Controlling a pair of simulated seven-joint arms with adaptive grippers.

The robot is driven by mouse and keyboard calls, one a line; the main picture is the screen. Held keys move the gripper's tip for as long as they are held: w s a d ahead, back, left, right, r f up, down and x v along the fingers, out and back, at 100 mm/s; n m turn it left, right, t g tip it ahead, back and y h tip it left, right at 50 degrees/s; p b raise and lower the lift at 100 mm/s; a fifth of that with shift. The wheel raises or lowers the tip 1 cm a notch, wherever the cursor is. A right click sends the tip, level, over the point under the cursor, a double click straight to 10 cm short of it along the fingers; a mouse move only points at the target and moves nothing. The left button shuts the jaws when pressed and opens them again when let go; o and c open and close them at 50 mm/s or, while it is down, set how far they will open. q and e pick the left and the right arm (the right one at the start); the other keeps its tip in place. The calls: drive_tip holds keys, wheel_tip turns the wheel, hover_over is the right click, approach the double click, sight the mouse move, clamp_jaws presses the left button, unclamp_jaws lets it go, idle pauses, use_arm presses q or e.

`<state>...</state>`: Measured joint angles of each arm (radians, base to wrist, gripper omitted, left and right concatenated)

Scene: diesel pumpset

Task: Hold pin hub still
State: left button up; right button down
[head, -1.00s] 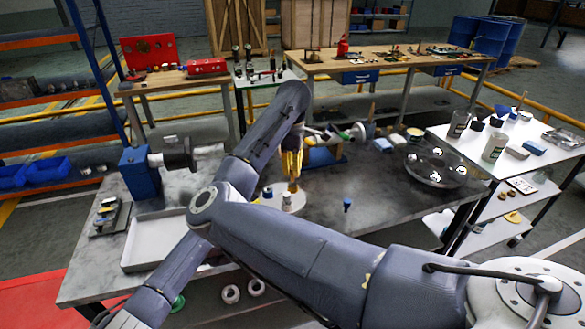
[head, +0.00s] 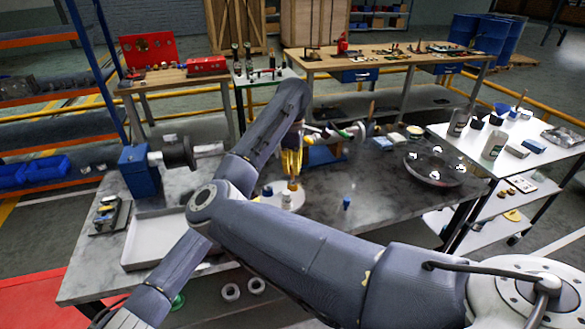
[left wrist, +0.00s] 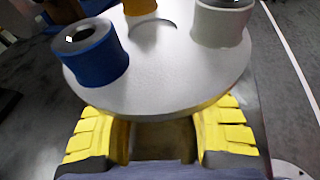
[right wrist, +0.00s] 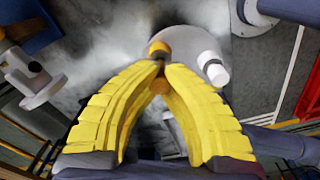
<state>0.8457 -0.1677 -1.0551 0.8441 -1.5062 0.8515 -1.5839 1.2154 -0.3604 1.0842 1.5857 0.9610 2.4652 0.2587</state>
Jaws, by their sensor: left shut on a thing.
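The pin hub (head: 291,204) is a pale grey disc at the middle of the bench, and it fills the left wrist view (left wrist: 160,92). On it stand a blue pin (left wrist: 93,54), a white pin (left wrist: 222,20) and a yellow pin (left wrist: 140,5); an empty round recess shows among them. My left gripper (left wrist: 158,128) is shut on the hub's near rim; the right arm hides it in the head view. My right gripper (head: 292,165) points down above the hub. In the right wrist view its fingertips (right wrist: 160,64) converge at an orange-yellow piece, but the grip is unclear.
A small blue piece (head: 347,202) stands on the bench right of the hub. A white tray (head: 150,242) lies to the left, a dark round dish (head: 435,168) to the right. My right arm crosses above the bench's front.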

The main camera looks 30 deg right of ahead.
sight(293, 180)
use_arm(q)
drive_tip(key=shift+s+f, duration=0.1)
use_arm(e)
drive_tip(key=shift+f, duration=1.55)
idle(0.4)
drive_tip(key=c, duration=1.5)
unclamp_jaws()
wheel_tip(293, 180, up, 12)
use_arm(q)
drive_tip(key=o, duration=1.6)
